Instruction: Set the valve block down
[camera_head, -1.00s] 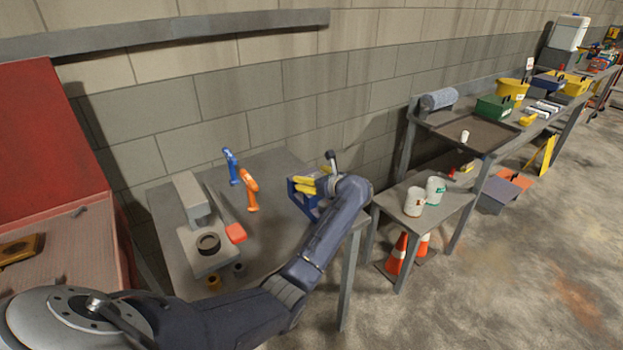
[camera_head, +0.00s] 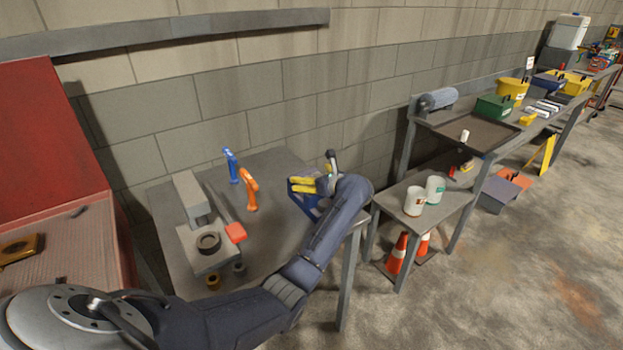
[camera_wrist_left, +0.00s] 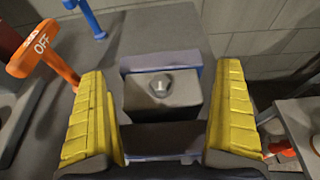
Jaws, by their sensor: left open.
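The valve block looks to be the grey block (camera_wrist_left: 140,98) with a round metal knob on top, in the left wrist view. Blue parts (camera_wrist_left: 160,62) show behind and below it; I cannot tell whether they belong to the block or to a holder. In the head view blue faces (camera_head: 300,200) show under my left gripper (camera_head: 311,180), at the right end of the workbench. My left gripper's yellow fingers (camera_wrist_left: 163,120) are open, one on each side of the block. Whether either touches it is unclear. My right gripper is not in view.
The grey workbench (camera_head: 270,240) also bears an orange-handled tool (camera_head: 250,190), a blue-handled tool (camera_head: 231,165), a red-ended bar (camera_head: 235,232) and a grey stand with a dark ring (camera_head: 208,243). The wall is close behind.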

